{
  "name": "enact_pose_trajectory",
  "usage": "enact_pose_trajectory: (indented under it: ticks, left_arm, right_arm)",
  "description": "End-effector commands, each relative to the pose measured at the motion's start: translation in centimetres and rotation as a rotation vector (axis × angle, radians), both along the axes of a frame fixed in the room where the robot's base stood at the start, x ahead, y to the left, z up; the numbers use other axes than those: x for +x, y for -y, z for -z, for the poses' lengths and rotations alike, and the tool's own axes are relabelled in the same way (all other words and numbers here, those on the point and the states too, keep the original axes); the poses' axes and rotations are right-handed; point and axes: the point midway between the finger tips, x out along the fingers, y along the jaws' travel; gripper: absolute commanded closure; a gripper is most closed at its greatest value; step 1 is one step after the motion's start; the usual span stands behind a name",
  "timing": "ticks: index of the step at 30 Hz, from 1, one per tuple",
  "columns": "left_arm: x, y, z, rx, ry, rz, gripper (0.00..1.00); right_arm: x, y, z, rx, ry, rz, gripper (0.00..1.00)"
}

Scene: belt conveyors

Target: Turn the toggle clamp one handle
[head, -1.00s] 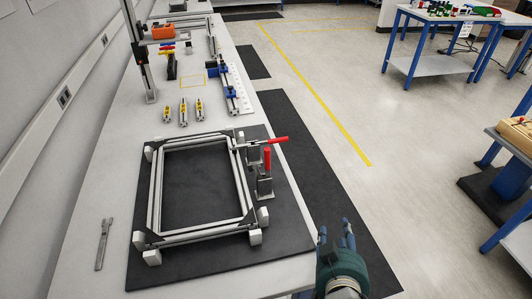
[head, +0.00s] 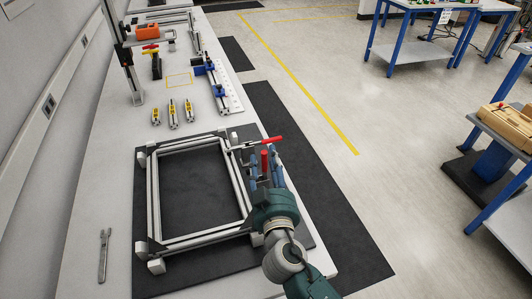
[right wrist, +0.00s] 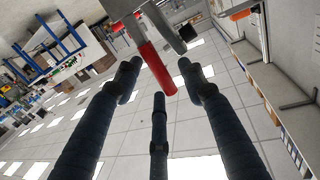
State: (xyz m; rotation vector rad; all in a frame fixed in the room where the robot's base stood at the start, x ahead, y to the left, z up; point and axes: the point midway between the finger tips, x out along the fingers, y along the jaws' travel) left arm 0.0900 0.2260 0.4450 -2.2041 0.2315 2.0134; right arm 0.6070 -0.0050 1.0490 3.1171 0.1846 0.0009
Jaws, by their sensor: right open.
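Two toggle clamps stand at the right side of the aluminium frame (head: 241,192). One has a red handle (head: 264,159) that stands upright; the other has a red handle (head: 262,143) lying nearly level and pointing right. I cannot tell which is clamp one. My right gripper (head: 265,174) is open at the nearer clamp, beside and partly hiding its upright handle. In the right wrist view, a red handle (right wrist: 156,69) reaches between the spread dark fingers of my right gripper (right wrist: 160,84). Contact cannot be made out. My left gripper is out of view.
The frame sits on a black mat (head: 195,185) on the long white table. A flat metal tool (head: 104,255) lies at the left. Several yellow-labelled parts (head: 173,114) and a blue-and-silver fixture (head: 217,85) stand farther back.

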Motion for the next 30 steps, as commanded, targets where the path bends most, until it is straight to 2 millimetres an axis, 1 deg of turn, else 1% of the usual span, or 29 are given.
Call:
enact_pose_trajectory:
  ticks: [1,3,6,14,17,18,20,21,30]
  left_arm:
    - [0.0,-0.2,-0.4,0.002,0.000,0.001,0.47]
    - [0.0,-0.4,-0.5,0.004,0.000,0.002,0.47]
    - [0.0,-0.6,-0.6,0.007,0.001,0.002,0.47]
    - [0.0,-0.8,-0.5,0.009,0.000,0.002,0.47]
    - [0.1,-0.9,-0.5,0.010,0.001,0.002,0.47]
    - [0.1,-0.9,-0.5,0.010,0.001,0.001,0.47]
    - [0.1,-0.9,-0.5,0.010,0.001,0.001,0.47]
    - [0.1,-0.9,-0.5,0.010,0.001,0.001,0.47]
    - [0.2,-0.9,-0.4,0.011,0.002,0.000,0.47]
  right_arm:
    - [0.6,-0.1,-0.2,-0.001,0.000,0.000,0.59]
    - [1.2,-0.2,-0.1,-0.001,0.000,0.000,0.59]
    - [1.6,-0.2,0.0,0.001,0.000,0.000,0.59]
    - [1.7,-0.2,0.1,0.001,-0.001,0.000,0.59]
    - [1.7,-0.2,0.1,0.001,-0.001,0.000,0.77]
    - [1.7,-0.2,0.1,0.001,-0.001,0.000,0.85]
    - [1.7,-0.2,0.1,0.001,-0.001,0.000,0.97]
    - [1.7,-0.2,0.1,0.001,-0.001,0.000,1.00]
    - [2.0,0.0,0.1,0.012,-0.004,0.000,1.00]
